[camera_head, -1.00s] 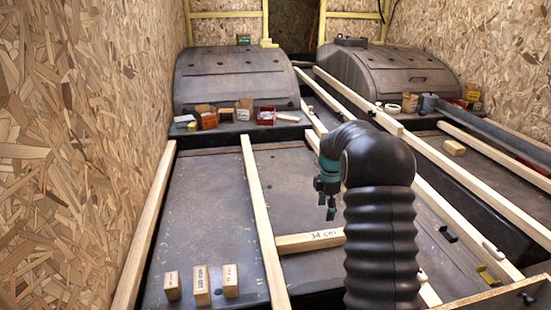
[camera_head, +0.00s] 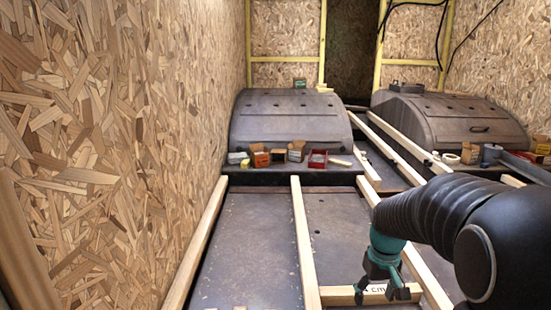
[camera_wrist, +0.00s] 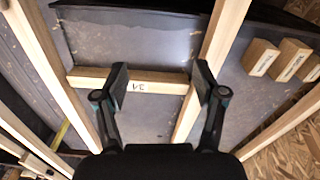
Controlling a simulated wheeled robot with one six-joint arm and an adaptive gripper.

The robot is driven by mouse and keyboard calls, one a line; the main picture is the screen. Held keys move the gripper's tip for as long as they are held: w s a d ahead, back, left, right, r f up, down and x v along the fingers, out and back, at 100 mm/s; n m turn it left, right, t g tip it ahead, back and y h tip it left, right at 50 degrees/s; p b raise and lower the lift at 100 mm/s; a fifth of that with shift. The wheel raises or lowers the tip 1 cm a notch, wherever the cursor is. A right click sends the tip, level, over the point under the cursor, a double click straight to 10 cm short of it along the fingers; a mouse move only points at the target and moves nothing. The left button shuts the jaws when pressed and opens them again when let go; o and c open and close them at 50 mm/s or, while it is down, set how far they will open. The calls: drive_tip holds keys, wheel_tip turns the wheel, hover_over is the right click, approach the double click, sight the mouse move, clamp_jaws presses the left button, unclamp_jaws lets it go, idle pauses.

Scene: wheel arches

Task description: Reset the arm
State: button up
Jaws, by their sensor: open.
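My gripper (camera_head: 384,292) hangs at the lower right in the head view, fingers pointing down, below my black ribbed arm. In the wrist view my gripper (camera_wrist: 160,82) has its two dark fingers spread wide, with nothing held between them. Beyond the fingers lies a short wooden crosspiece (camera_wrist: 160,87) with a handwritten mark, set between two long battens. The same crosspiece (camera_head: 340,296) shows partly in the head view, overlapped by the gripper. I cannot tell whether the fingers touch it.
Long battens (camera_head: 305,245) run along the dark floor. Small wooden blocks (camera_wrist: 290,60) lie right in the wrist view. A wheel arch (camera_head: 290,116) stands behind several small boxes (camera_head: 297,150); another arch (camera_head: 465,130) is at right. A chipboard wall (camera_head: 120,150) closes the left side.

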drive_tip(key=s+a+r+t, duration=0.2)
drive_tip(key=s+a+r, duration=0.2)
drive_tip(key=s, duration=0.6)
drive_tip(key=s+a+r+m+t, duration=0.1)
drive_tip(key=s+a+r+t, duration=0.2)
drive_tip(key=s+r, duration=0.3)
drive_tip(key=shift+s+a, duration=0.4)
drive_tip(key=shift+s, duration=1.65)
